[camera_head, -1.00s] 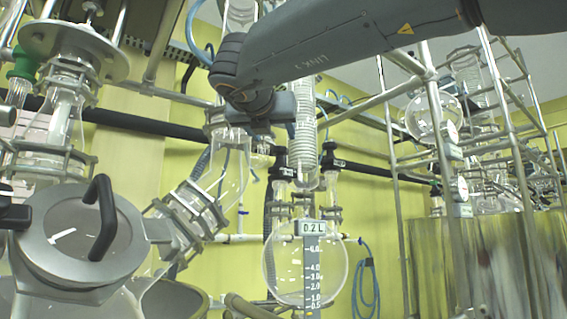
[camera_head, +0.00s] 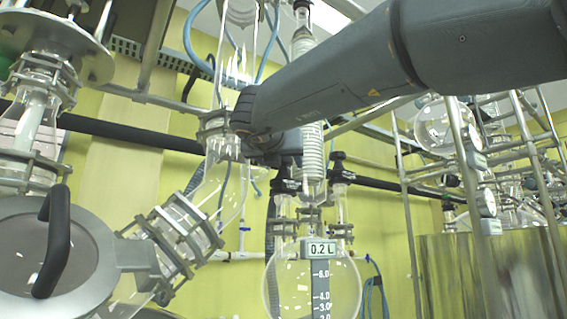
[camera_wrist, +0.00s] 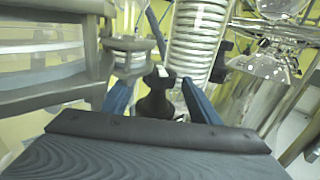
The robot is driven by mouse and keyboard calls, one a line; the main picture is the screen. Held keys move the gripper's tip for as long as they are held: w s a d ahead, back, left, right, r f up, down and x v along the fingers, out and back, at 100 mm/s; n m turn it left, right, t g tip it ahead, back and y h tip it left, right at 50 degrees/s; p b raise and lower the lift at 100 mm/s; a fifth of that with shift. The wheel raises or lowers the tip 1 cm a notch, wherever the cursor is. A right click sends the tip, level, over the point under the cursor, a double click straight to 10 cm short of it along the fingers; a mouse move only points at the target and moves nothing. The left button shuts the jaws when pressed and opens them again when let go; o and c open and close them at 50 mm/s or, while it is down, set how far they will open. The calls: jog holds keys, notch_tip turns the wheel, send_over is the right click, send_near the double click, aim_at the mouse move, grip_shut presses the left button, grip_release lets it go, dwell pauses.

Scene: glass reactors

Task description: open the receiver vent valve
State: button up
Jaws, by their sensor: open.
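The round glass receiver (camera_head: 335,290) hangs in the lower middle of the head view, with a "0.2 L" readout on its front. Two black-topped valves stand above it, a left one (camera_head: 286,180) and a right one (camera_head: 338,172). I cannot tell from the pictures which is the vent valve. My gripper (camera_wrist: 160,92) shows two blue fingers spread apart in the wrist view. A black valve handle (camera_wrist: 156,98) appears between the fingers, seemingly beyond them; I see no contact. In the head view my arm hides the fingers.
A coiled glass condenser (camera_head: 313,150) rises above the receiver and shows close to the right finger in the wrist view (camera_wrist: 198,42). A reactor lid with a black handle (camera_head: 55,240) is at left. Metal frame posts (camera_head: 408,200) and a steel vessel (camera_head: 490,275) are at right.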

jog(key=shift+w+d, duration=0.1)
jog(key=shift+w, duration=0.8)
jog(key=shift+c, duration=0.4)
